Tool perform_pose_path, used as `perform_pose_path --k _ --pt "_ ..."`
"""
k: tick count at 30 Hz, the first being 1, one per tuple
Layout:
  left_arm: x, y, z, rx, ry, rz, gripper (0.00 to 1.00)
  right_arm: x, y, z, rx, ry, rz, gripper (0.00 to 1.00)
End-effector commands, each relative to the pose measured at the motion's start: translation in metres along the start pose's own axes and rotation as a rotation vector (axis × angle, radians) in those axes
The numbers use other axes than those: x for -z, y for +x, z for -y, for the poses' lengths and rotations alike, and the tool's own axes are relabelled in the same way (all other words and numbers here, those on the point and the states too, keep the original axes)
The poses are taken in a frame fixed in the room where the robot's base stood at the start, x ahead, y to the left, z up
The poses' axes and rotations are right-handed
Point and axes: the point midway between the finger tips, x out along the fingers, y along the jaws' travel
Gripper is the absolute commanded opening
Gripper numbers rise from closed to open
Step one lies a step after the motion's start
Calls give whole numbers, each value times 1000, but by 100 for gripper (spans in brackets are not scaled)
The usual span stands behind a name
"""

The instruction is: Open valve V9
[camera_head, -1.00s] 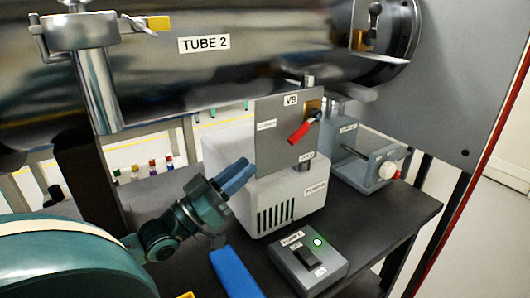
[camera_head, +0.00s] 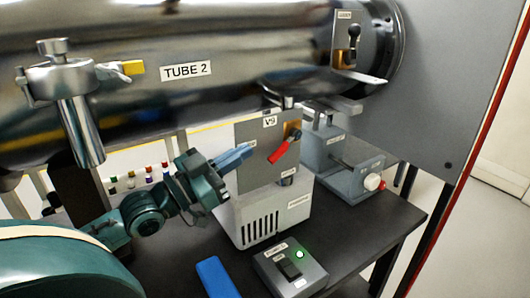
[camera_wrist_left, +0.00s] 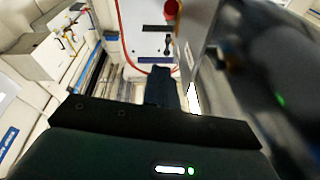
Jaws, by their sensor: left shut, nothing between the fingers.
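Valve V9 is a grey upright plate (camera_head: 257,160) labelled V9, with a red lever (camera_head: 284,147) pivoting on a brass-coloured mount at its upper right. The lever slants from the pivot down to the left. My left gripper (camera_head: 246,151) has blue fingers, shut and empty, pointing right. In the head view its tips overlap the left part of the plate, left of the lever; I cannot tell whether they touch. In the left wrist view the dark fingers (camera_wrist_left: 165,90) show close together, and a grey plate-like surface stands at their right. My right gripper is in neither current view.
A pale pump box (camera_head: 265,217) stands below the plate on a dark table (camera_head: 370,228). A switch box (camera_head: 290,268) with a green light and a blue object (camera_head: 217,277) lie in front. The large TUBE 2 cylinder (camera_head: 230,45) hangs above. A grey device (camera_head: 352,182) stands at the right.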

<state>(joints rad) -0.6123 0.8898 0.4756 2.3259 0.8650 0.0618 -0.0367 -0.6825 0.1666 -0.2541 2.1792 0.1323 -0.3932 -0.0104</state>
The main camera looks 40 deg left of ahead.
Motion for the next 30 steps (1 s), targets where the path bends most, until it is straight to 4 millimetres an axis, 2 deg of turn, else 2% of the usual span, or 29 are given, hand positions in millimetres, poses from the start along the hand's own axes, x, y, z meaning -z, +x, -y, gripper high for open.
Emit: perform_pose_path --k 14,16,21,30 --pt "2 52 1 2 0 -5 0 5 -5 1 -7 -18 12 0" --pt "-14 53 0 0 -2 3 0 1 -2 0 -6 -18 12 0" --pt "-33 58 0 -1 -1 1 0 -1 -2 0 -3 -13 12 0" --pt "-39 59 0 -1 0 -1 0 1 -2 1 -1 -11 8 0"
